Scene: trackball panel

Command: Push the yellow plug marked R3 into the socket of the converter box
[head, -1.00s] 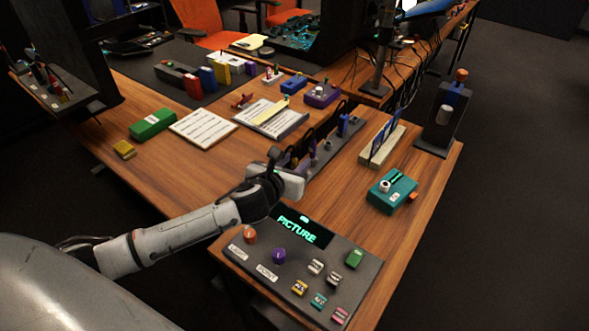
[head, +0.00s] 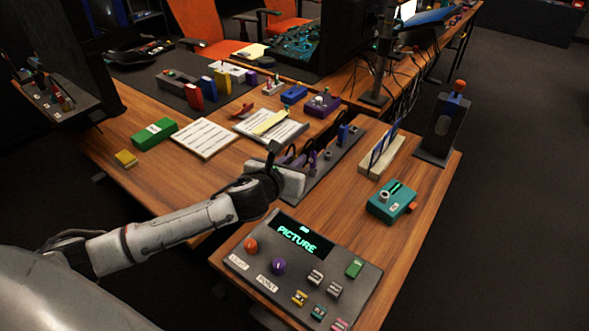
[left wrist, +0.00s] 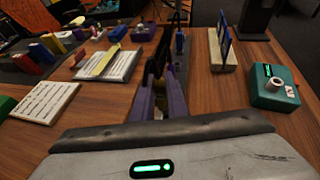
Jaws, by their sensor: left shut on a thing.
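My left gripper (head: 301,158) reaches over the dark rack of plugs in the middle of the table. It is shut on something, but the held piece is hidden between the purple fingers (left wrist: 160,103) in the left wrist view. I cannot read an R3 mark anywhere. A small yellow block (head: 126,158) lies alone at the table's left. A teal box (head: 391,201) with a round white socket stands right of the gripper; it also shows in the left wrist view (left wrist: 275,88). A purple box (head: 321,105) stands behind. I cannot tell which is the converter box. My right gripper is out of view.
A control panel (head: 345,258) with a lit PICTURE screen fills the near table end. A pale holder with blue cards (head: 380,158) and a dark stand (head: 437,130) are at the right. Papers and a green box (head: 154,134) lie left. Bare wood surrounds the teal box.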

